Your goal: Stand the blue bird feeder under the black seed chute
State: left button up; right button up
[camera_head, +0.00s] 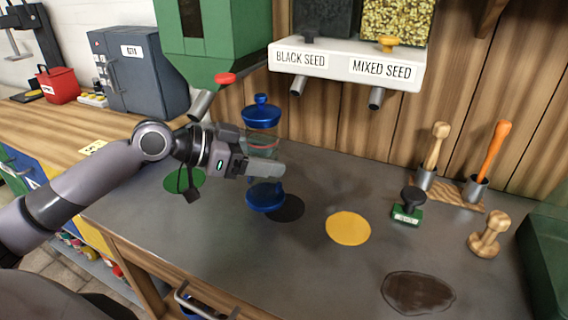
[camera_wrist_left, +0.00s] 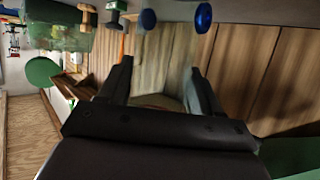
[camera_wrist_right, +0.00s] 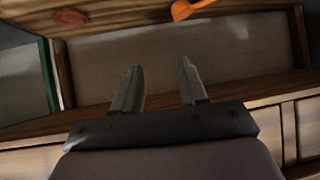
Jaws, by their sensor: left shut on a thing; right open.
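The blue bird feeder (camera_head: 265,197) is upright, with a blue cap, a clear tube and a round blue base. My left gripper (camera_head: 268,168) is shut on its tube; in the left wrist view the gripper (camera_wrist_left: 160,80) has clear material between its fingers. The base overlaps the left part of a black disc (camera_head: 291,208) on the bench; I cannot tell whether it touches the bench. The black seed chute (camera_head: 298,86) is above and right of the feeder. My right gripper (camera_wrist_right: 160,85) is open and empty, seen only in its own wrist view.
A yellow disc (camera_head: 348,228) lies right of the black one, under the mixed seed chute (camera_head: 376,98). A green disc (camera_head: 185,179) lies left, behind my left arm. A green stamp (camera_head: 408,208) and wooden tools stand right. A dark patch (camera_head: 418,292) marks the front.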

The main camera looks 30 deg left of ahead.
pick_arm(q)
jog(key=w+d+f, duration=0.2)
jog(key=w+f, duration=0.1)
jog(key=shift+d+f, duration=0.3)
jog(key=shift+d, duration=0.1)
jog(key=o, duration=1.3)
